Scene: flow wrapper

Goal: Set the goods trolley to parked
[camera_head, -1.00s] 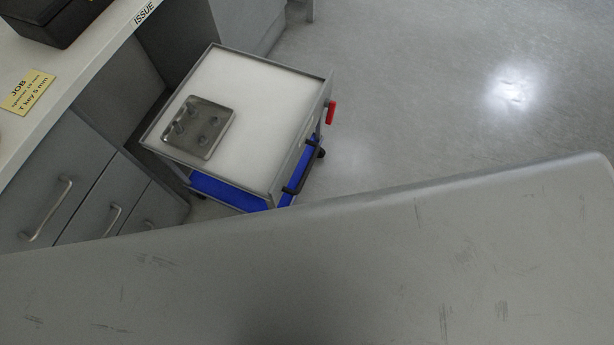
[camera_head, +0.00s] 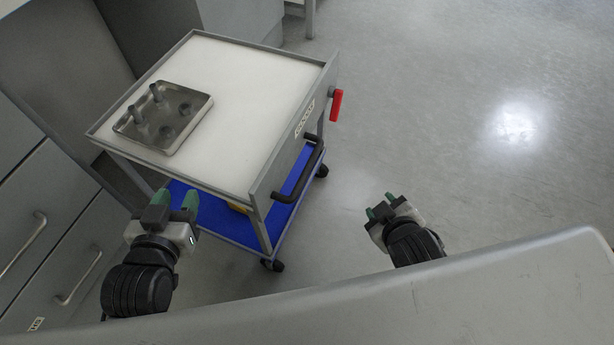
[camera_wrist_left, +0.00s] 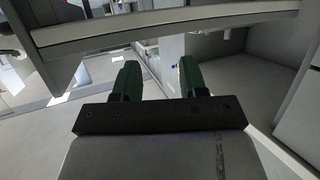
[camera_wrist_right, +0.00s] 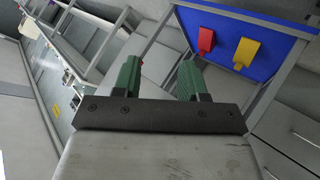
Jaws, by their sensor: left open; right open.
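The goods trolley (camera_head: 262,82) stands ahead in the head view, with a white top, grey rim and blue lower shelf (camera_head: 222,220). A black handle (camera_head: 302,176) is on its near right side. A red tab (camera_head: 336,105) hangs at its far right corner. My left gripper (camera_head: 175,198) is open and empty, in front of the trolley's near left edge. My right gripper (camera_head: 381,205) is open and empty, right of the handle and apart from it. The right wrist view shows a blue surface (camera_wrist_right: 270,48) with a red piece (camera_wrist_right: 206,40) and a yellow piece (camera_wrist_right: 246,52).
A metal tray (camera_head: 163,117) with upright pegs lies on the trolley top. Grey drawers (camera_head: 60,235) stand at the left. The floor (camera_head: 430,100) right of the trolley is clear. My own grey body covers the bottom of the head view.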

